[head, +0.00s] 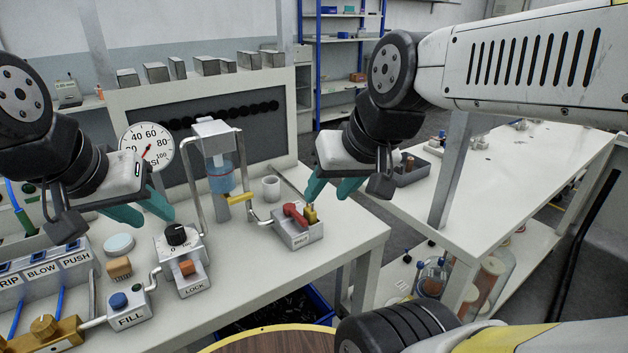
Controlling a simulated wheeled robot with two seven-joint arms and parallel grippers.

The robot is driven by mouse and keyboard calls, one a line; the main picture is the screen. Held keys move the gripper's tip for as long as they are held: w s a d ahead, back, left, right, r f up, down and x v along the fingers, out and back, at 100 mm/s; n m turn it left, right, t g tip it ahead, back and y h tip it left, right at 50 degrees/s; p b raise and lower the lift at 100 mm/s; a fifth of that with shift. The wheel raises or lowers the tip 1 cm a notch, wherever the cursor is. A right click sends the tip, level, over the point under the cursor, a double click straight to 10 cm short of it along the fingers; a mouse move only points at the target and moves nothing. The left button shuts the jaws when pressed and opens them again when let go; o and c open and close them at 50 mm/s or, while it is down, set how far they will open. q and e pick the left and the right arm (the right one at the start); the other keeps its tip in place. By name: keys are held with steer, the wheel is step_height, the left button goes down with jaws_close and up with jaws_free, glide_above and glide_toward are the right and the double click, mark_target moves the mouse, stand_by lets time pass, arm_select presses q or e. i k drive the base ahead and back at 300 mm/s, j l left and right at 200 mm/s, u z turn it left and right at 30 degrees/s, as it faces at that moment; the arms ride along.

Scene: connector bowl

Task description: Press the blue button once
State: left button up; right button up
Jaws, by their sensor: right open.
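The blue button (118,300) is a small round cap on top of a grey box labelled FILL (131,315), at the lower left of the head view. Nothing covers it. My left gripper (157,219) is above and behind the box in the picture, near the black dial, with its teal fingers apart and nothing between them. It is not touching the button. My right gripper (328,196) is further right, over the far side of the bench near the DUMP box, with its fingers apart. Whether it touches anything there is unclear.
A black dial (176,236) and the LOCK box (191,280) stand right of FILL. A brown block (119,268) and a pale disc (118,244) lie behind it. A brass fitting (44,328) is at left. The DUMP box (297,236) has a red handle. Bare bench (250,275) lies at right.

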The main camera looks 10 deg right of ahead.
mark_target(119, 300)
steer(key=u, duration=1.15)
steer(key=k+j, duration=0.05)
